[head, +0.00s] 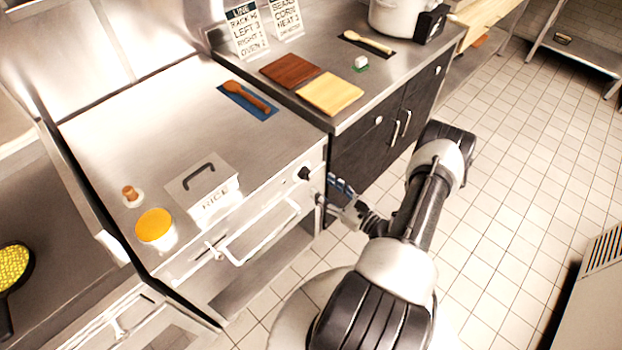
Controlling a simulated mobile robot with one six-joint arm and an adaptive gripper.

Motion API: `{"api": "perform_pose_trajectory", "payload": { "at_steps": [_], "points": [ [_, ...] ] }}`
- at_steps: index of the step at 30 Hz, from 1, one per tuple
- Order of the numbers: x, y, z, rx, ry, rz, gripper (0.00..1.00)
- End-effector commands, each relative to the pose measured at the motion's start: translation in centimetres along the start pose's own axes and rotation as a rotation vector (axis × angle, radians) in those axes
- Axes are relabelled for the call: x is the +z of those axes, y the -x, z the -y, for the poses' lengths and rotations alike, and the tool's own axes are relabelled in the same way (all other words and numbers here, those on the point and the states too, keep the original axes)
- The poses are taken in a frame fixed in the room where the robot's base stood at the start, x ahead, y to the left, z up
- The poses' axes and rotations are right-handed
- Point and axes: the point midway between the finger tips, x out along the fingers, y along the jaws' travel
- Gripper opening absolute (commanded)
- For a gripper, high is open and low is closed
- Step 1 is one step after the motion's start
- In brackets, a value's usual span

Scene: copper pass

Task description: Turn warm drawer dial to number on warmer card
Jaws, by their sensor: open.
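A black dial (304,173) sits on the upper right of the steel unit's front panel, above and right of the drawer handle (262,232). Its number marks are too small to read. My gripper (328,191) is open, just right of and slightly below the dial, apparently apart from it and empty. Two printed cards stand at the back of the right counter. The left card (246,30) seems to read LINE, RACK, LEFT 3, RIGHT 1, OVEN 2. I cannot tell which is the warmer card.
A RICE box (205,188), an orange-topped tub (155,226) and a wooden spoon (246,96) on a blue mat rest on the steel top. Brown and yellow boards (330,93) lie on the dark-fronted counter. Tiled floor at right is clear.

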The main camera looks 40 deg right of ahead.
Motion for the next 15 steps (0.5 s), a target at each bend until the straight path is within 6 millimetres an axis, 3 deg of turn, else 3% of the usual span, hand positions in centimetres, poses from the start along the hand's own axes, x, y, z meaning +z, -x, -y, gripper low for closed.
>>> {"api": "perform_pose_trajectory", "payload": {
  "at_steps": [6, 15],
  "points": [
    [0.0, -4.2, -0.1, 0.005, 0.002, 0.002, 0.53],
    [0.0, -6.4, 0.0, 0.0, 0.001, 0.001, 0.53]
  ]
}}
